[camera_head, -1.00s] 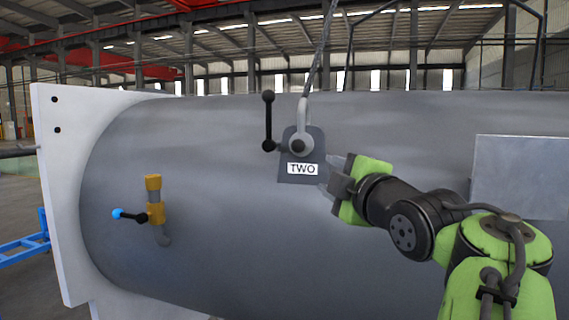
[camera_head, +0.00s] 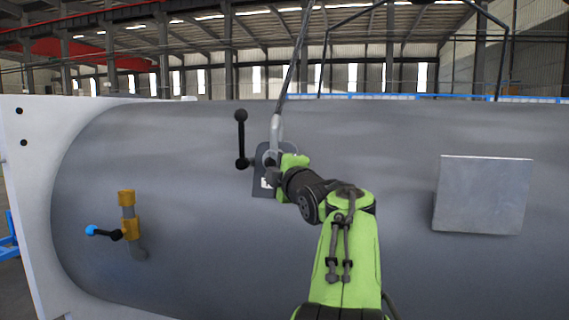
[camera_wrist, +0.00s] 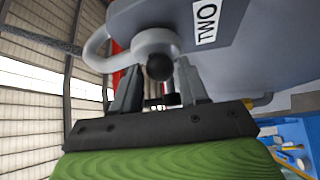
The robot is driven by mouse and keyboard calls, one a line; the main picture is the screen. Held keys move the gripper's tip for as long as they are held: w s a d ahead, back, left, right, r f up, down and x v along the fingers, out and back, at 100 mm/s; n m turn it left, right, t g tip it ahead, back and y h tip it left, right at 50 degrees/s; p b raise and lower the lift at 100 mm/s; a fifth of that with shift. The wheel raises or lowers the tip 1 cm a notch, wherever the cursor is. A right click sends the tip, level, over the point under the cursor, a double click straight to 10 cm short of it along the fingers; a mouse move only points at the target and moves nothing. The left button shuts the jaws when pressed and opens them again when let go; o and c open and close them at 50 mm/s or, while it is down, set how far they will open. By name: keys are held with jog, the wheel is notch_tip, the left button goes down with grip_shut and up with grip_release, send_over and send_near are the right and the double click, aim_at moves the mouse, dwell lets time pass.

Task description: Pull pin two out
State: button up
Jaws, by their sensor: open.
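The plate labelled TWO (camera_head: 260,187) stands on the big grey shell (camera_head: 400,130). My gripper (camera_head: 272,172) is in front of it and hides most of the label. A grey shackle (camera_head: 276,128) hangs on a cable at the plate. In the wrist view, the shackle's round eye (camera_wrist: 150,40) has a dark ball-like pin end (camera_wrist: 160,67) at its middle. My open gripper fingers (camera_wrist: 159,75) stand on both sides of this dark end. Whether they touch it I cannot tell. The pin's shaft is hidden.
A black handle with ball ends (camera_head: 241,140) stands just left of the plate. A yellow valve with a blue-tipped lever (camera_head: 128,220) is lower left. A square grey panel (camera_head: 482,195) is at the right. The white flange (camera_head: 28,180) edges the shell's left end.

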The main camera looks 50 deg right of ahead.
jog(key=shift+w+d, duration=0.1)
jog(key=shift+w, duration=0.15)
jog(key=shift+s, duration=0.1)
grip_shut()
jog(key=s+a+b, duration=0.5)
jog(key=a+b, duration=0.3)
jog(key=a, duration=0.1)
jog(key=shift+a, duration=0.4)
dwell(0.7)
